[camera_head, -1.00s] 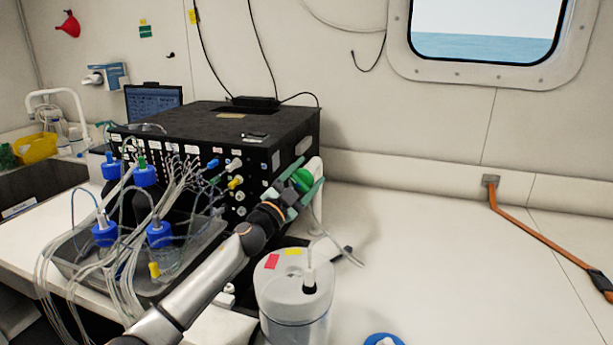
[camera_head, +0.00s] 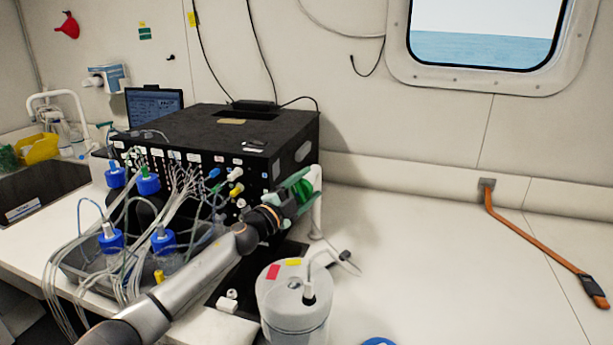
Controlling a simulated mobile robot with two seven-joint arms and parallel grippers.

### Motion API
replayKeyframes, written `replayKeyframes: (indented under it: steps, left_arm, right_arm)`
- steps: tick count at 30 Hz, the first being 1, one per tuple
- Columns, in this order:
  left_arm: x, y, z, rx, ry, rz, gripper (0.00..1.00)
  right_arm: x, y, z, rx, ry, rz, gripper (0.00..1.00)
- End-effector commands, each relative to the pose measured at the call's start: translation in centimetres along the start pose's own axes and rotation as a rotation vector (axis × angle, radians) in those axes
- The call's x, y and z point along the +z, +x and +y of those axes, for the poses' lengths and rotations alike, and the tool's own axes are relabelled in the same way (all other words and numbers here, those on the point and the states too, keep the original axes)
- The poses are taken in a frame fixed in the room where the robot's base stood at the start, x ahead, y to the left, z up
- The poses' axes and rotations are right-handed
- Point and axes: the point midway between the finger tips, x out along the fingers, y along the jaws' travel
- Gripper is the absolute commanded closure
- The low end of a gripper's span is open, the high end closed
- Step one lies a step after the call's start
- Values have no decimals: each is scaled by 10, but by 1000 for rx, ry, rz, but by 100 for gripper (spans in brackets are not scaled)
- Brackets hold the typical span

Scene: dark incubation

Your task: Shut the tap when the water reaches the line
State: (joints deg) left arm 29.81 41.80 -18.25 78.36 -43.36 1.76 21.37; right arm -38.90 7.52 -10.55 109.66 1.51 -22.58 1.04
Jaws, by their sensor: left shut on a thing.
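My left gripper (camera_head: 301,190), with green fingers, is shut on the green tap handle (camera_head: 304,188) beside the right front corner of the black box. The fingers partly hide the handle. A white pipe (camera_head: 317,215) stands just right of it. A pale round container (camera_head: 291,312) with a lid and red and yellow labels stands below, in front of the tap. I cannot make out the water level; the container's lower part is cut off by the picture's edge. My right gripper is not in view.
The black box (camera_head: 220,125) fills the bench's middle, with many tubes at its front. Blue-capped bottles (camera_head: 163,243) stand in a grey tray on the left. An orange strap (camera_head: 535,237) lies on the right bench. The bench right of the container is mostly clear.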

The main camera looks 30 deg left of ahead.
Motion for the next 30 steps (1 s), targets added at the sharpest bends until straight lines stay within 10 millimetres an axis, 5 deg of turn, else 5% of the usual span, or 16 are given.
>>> replayKeyframes:
  steps: [15,30]
  left_arm:
    - [2,0,3,136,331,0,86]
    - [2,-1,5,167,402,-1,86]
  right_arm:
    - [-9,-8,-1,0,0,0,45]
    - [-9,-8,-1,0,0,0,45]
